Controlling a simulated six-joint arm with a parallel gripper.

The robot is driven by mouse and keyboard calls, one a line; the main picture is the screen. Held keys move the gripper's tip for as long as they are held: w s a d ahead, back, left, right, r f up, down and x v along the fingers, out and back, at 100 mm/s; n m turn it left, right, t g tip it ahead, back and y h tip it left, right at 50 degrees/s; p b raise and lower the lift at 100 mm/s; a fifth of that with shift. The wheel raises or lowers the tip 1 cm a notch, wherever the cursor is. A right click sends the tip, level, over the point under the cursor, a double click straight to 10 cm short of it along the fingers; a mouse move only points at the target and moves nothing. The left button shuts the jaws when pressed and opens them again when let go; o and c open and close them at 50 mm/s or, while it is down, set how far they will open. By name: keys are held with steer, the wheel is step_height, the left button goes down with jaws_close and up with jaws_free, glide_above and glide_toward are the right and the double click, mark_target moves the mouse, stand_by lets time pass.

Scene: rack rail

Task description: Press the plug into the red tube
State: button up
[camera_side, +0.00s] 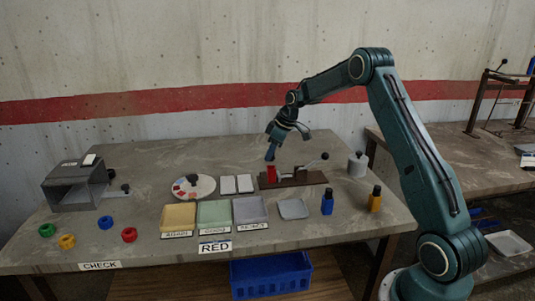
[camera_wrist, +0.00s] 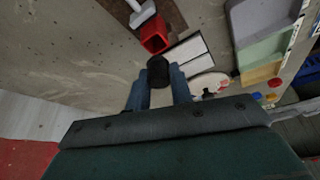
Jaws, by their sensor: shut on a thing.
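The red tube (camera_side: 272,174) stands at the left end of a dark brown base (camera_side: 300,180) with a toggle lever (camera_side: 314,161). In the wrist view the tube (camera_wrist: 155,36) shows as a square red piece with a dark opening, beside a pale clamp part (camera_wrist: 143,14). My gripper (camera_side: 270,152) is above the tube, slightly to its left in the side view. In the wrist view its blue fingers (camera_wrist: 160,86) are shut on a black plug (camera_wrist: 158,71). The plug's end appears just short of the tube's opening; the exact gap is unclear.
Two white pads (camera_side: 236,184) and a round palette (camera_side: 193,187) lie left of the base. Yellow (camera_side: 178,218), green (camera_side: 214,214) and grey (camera_side: 249,210) trays stand in front. Blue (camera_side: 327,203) and orange (camera_side: 375,199) bottles stand at right. Coloured rings (camera_side: 105,222) lie left.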

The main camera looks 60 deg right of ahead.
steer(key=shift+f, duration=1)
steer(key=shift+f, duration=0.25)
stand_by(1.5)
steer(key=o, duration=1.5)
steer(key=shift+r, duration=0.15)
steer(key=shift+r, duration=3.4)
